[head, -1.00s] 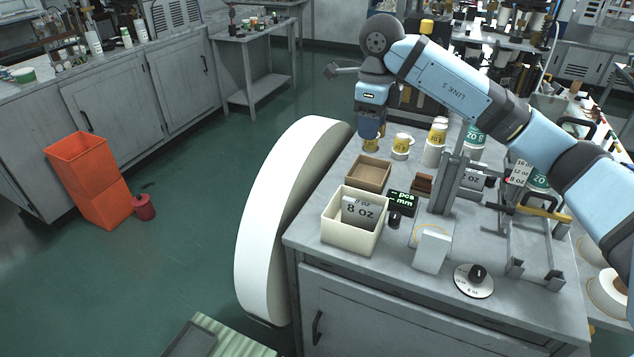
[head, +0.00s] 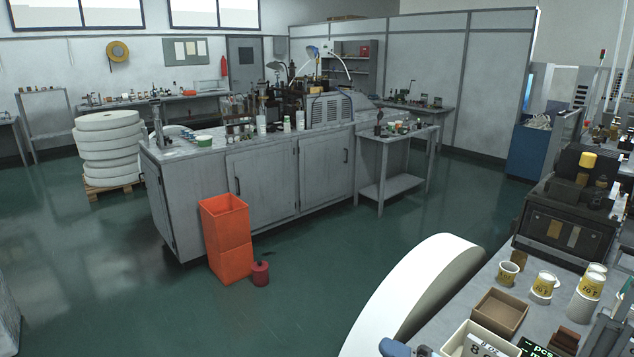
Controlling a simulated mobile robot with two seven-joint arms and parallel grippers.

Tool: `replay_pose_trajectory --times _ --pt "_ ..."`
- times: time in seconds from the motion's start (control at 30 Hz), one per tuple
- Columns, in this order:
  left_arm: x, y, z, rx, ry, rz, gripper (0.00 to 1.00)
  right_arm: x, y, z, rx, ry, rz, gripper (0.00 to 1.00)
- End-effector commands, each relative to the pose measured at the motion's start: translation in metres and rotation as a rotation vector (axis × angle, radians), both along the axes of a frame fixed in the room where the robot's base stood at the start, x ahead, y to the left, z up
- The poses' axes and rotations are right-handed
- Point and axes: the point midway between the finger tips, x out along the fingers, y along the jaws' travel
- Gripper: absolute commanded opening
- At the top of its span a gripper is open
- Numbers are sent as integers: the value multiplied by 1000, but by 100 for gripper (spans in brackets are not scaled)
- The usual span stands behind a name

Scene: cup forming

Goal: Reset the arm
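Neither of my grippers shows clearly in the head view. A small blue and grey piece (head: 397,348), which looks like part of my arm, shows at the bottom edge beside the bench corner. The rest of that arm is out of frame, so its pose cannot be seen.
The grey bench at lower right holds a brown tray (head: 499,311), a cream bin (head: 456,343) and paper cups (head: 544,286). A large white roll (head: 420,290) stands beside it. Orange bins (head: 228,238) and a red can (head: 260,274) stand on the open green floor (head: 130,310).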

Motion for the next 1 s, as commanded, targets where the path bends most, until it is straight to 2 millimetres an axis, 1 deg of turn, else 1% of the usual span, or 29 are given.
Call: replay_pose_trajectory --times 0.03,0.07,0.17,0.2,0.23,0.27,0.3,0.37,0.4,0.5,0.6,0.7,0.8,1.0 --pt "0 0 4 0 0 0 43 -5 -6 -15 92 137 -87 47" --pt "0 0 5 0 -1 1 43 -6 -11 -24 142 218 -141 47" --pt "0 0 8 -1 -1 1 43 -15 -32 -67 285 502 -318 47" --pt "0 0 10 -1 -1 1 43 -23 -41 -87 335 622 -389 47" --pt "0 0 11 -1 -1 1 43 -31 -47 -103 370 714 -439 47" --pt "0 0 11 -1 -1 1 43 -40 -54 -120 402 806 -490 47" --pt "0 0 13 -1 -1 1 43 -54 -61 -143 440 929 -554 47" --pt "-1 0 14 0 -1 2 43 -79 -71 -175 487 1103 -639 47" --pt "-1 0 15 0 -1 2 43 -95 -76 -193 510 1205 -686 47" --pt "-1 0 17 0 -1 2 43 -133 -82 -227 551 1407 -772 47" --pt "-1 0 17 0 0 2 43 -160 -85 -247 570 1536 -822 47" --pt "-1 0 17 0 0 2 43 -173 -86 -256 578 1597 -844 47" --pt "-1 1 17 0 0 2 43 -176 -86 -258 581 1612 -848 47" --pt "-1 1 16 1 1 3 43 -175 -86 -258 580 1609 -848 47"
